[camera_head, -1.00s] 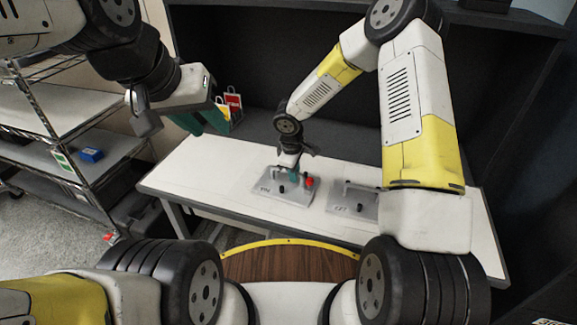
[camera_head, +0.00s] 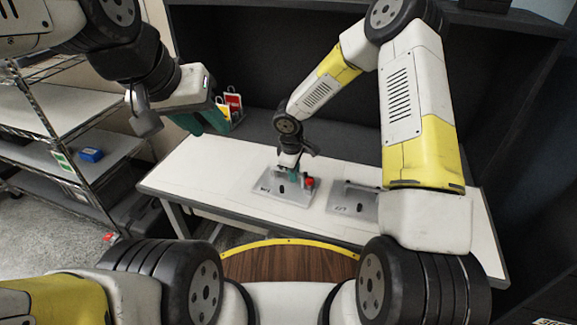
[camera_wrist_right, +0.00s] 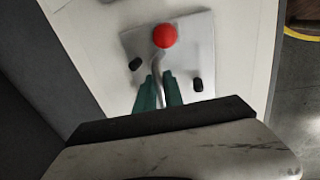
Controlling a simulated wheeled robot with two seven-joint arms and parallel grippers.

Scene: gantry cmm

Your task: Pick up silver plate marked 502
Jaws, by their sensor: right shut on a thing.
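A silver plate (camera_head: 270,192) with a red ball knob and black knobs is near the middle of the white table; its marking is too small to read. It also shows in the right wrist view (camera_wrist_right: 195,50). My right gripper (camera_head: 293,173) points down over it. In the right wrist view its green fingers (camera_wrist_right: 160,80) are shut on the plate's bent metal handle. I cannot tell whether the plate touches the table. My left gripper (camera_head: 208,120), with green fingers, is at the upper left, away from the plates; its opening cannot be made out.
A second silver plate (camera_head: 342,203) lies to the right on the white table (camera_head: 205,165), partly behind my right arm. Red and yellow cards (camera_head: 233,104) stand at the back left. The table's left part is clear.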

